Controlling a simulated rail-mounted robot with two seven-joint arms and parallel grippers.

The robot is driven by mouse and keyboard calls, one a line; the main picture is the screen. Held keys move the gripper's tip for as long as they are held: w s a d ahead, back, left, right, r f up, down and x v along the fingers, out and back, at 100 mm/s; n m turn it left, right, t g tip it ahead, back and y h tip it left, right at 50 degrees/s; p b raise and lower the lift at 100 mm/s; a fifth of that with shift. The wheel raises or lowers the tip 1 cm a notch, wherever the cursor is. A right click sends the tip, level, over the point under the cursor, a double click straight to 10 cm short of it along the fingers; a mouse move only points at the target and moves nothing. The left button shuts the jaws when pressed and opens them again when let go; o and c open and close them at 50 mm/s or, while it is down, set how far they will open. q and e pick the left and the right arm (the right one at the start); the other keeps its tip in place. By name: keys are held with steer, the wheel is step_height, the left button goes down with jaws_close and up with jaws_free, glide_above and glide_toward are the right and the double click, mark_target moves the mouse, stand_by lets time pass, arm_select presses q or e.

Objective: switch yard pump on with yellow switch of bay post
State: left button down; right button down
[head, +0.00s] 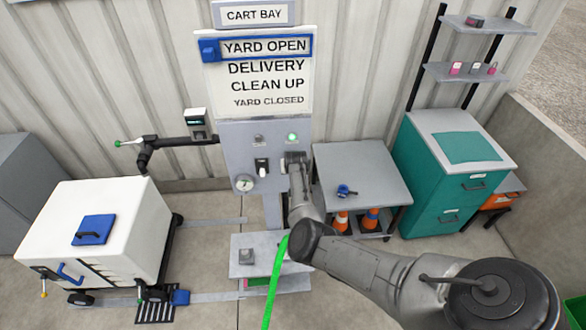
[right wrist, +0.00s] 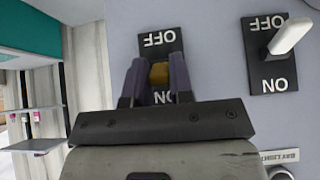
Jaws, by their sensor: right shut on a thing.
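The bay post (head: 232,134) stands under the CART BAY sign, with a grey control panel. My right gripper (head: 296,158) is at the right side of this panel and hides the switch there in the head view. In the right wrist view the gripper (right wrist: 158,76) is shut on the yellow switch (right wrist: 159,71), whose plate (right wrist: 159,42) reads OFF and ON, upside down. The fingers hide part of the switch, so I cannot tell its position. My left gripper is not in view.
A white-handled switch (right wrist: 292,36) sits beside the yellow one. A green lamp (head: 291,138) is lit above my gripper; a grey lamp (head: 258,139) is left of it. A green hose (head: 274,275) hangs below. A white cart (head: 100,225) stands left and a grey table (head: 360,170) right.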

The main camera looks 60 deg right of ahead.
steer(key=c, duration=1)
jaws_free()
steer(key=shift+s+a+r, duration=0.2)
steer(key=shift+a+r, duration=0.05)
steer(key=shift+r, duration=0.2)
steer(key=v, duration=1.2)
steer(key=shift+a+r, duration=0.2)
steer(key=shift+r, duration=0.05)
steer(key=shift+s, duration=0.1)
